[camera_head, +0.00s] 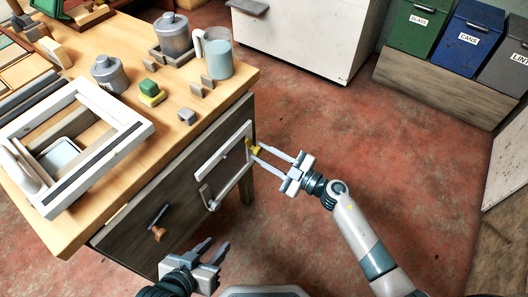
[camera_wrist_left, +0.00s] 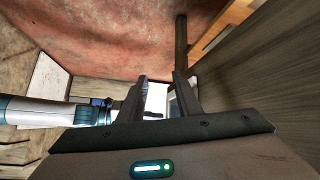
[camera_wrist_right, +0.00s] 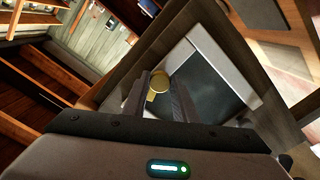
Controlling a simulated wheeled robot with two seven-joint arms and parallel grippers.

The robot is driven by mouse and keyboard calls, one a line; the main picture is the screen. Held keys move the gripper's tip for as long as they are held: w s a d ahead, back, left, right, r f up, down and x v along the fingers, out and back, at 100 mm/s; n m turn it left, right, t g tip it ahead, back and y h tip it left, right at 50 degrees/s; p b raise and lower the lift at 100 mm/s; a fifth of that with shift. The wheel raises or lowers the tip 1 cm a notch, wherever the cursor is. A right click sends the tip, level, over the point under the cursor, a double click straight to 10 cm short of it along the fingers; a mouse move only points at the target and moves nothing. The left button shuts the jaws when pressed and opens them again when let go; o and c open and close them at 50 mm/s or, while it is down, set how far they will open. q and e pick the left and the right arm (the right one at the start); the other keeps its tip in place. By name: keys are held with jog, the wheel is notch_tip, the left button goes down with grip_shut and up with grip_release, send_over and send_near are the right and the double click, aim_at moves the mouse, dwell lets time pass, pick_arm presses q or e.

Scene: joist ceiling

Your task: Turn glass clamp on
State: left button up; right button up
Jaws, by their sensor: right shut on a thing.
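The glass clamp (camera_head: 253,147) is a small yellow piece at the right edge of a white-framed panel (camera_head: 204,168) on the desk's side. In the right wrist view the clamp (camera_wrist_right: 159,79) shows a round yellow face with a small tab below, in front of a dark pane. My right gripper (camera_head: 258,153) reaches it from the right, and its fingers are shut on it, one on each side. My left gripper (camera_head: 219,243) hangs low in front of the desk, open and empty. In the left wrist view its fingers (camera_wrist_left: 160,80) stand apart.
A wooden handle (camera_head: 158,233) juts from the desk side. Bins (camera_head: 467,42) stand at the back right.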

jog(key=shift+n, duration=1.5)
jog(key=n, duration=0.2)
jog(key=shift+n, duration=0.3)
jog(key=n, duration=0.2)
jog(key=shift+n, duration=0.4)
jog(key=n+b, duration=0.1)
jog(key=n, duration=0.2)
pick_arm(q)
jog(key=shift+w+d+r+t+h+b, duration=0.15)
jog(key=shift+w+d+r+t, duration=0.3)
jog(key=shift+w+r+t, duration=0.3)
jog(key=shift+w+d+r+t+h+b, duration=0.15)
jog(key=shift+w+d+r+t, duration=0.35)
jog(key=shift+w+r, duration=0.4)
pick_arm(e)
jog(key=shift+n, duration=1.5)
pick_arm(q)
jog(key=shift+a+r, duration=0.1)
pick_arm(e)
jog(key=o, duration=1)
jog(key=shift+o, duration=0.2)
jog(key=shift+r, duration=0.1)
